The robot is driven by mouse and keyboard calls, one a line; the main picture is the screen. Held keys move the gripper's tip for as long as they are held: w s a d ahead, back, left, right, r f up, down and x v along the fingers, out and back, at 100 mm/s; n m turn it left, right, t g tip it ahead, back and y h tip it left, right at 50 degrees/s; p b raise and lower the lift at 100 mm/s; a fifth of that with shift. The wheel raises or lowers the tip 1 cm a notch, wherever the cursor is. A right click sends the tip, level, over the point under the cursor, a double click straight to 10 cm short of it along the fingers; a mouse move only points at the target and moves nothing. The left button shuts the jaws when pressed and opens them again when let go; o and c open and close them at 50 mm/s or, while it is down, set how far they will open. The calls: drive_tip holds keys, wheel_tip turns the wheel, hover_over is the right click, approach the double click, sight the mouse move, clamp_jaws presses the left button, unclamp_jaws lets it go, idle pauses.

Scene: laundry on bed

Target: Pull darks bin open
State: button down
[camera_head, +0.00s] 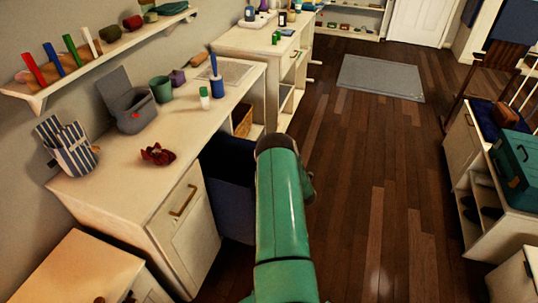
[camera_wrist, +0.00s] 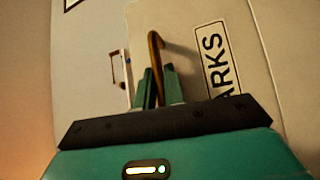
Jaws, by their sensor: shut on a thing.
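The darks bin's cream front (camera_wrist: 190,25) fills the right part of the wrist view, with a black-framed label (camera_wrist: 217,60) on which "ARKS" shows. A curved brass handle (camera_wrist: 154,60) stands on this front, left of the label. My gripper (camera_wrist: 159,88) has its two green fingers on either side of the handle and is shut on it. In the head view my green arm reaches down past the counter and hides the gripper and handle. A dark blue bin-like body (camera_head: 235,190) shows beside the arm under the counter; I cannot tell how far it is out.
The long counter (camera_head: 115,175) carries a grey box (camera_head: 128,105), a red cloth (camera_head: 158,153) and a striped holder (camera_head: 68,148). A cabinet door (camera_head: 185,220) is left of the arm. Wooden floor (camera_head: 380,180) is clear to the right, up to a low shelf unit (camera_head: 480,205).

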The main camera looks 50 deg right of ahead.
drive_tip(key=shift+s+d, duration=0.25)
drive_tip(key=shift+s, duration=0.3)
drive_tip(key=c, duration=1.5)
unclamp_jaws()
drive_tip(key=v, duration=1.3)
drive_tip(key=shift+s+a, duration=0.15)
drive_tip(key=shift+s, duration=0.2)
